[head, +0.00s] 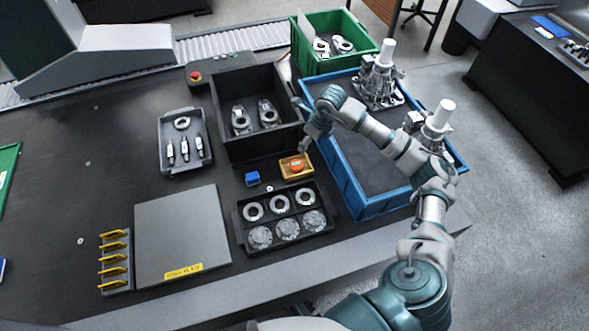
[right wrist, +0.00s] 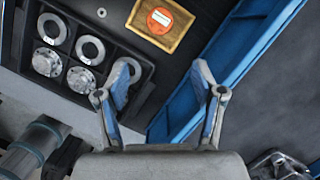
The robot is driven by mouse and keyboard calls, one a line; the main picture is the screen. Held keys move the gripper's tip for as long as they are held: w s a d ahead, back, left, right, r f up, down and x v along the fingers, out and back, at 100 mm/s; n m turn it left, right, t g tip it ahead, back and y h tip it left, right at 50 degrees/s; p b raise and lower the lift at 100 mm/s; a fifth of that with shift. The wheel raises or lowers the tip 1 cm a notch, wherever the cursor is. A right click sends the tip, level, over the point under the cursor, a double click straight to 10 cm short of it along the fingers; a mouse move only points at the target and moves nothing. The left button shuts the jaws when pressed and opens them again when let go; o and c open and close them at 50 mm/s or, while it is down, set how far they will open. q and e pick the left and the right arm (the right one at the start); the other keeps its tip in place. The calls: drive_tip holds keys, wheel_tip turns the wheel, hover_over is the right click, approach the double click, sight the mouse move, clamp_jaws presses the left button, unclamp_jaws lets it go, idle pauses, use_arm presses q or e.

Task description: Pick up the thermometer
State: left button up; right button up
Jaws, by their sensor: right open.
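A round orange piece with a small white face, which looks like the thermometer (head: 297,165), lies in a shallow wooden tray (head: 284,174) on the dark table. It also shows in the right wrist view (right wrist: 159,20), at the top, with the wooden tray (right wrist: 142,26) around it. My right gripper (head: 305,147) is above and just behind the wooden tray in the head view. In the right wrist view its fingers (right wrist: 162,80) are apart with nothing between them, and the thermometer is beyond the fingertips. My left gripper is not in view.
A black rack (head: 238,226) with rings and discs lies in front of the wooden tray. A blue block (head: 252,178) is to its left. A black bin (head: 226,146) stands behind, and a blue crate (head: 345,180) stands close on the right. A grey plate (head: 182,235) lies left.

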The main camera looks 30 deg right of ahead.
drive_tip(key=f, duration=0.2)
drive_tip(key=b, duration=0.2)
hover_over(297, 165)
drive_tip(key=s, duration=0.2)
drive_tip(key=f, duration=1)
drive_tip(key=shift+w+d+f, duration=0.1)
drive_tip(key=shift+d+f, duration=0.05)
drive_tip(key=shift+d, duration=0.1)
drive_tip(key=x, duration=0.5)
drive_tip(key=shift+w+f, duration=0.25)
drive_tip(key=shift+f, duration=0.05)
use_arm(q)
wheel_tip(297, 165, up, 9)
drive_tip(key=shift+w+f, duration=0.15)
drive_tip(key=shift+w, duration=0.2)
use_arm(e)
drive_tip(key=shift+c, duration=0.2)
drive_tip(key=c, duration=0.9)
drive_tip(key=shift+r, duration=0.15)
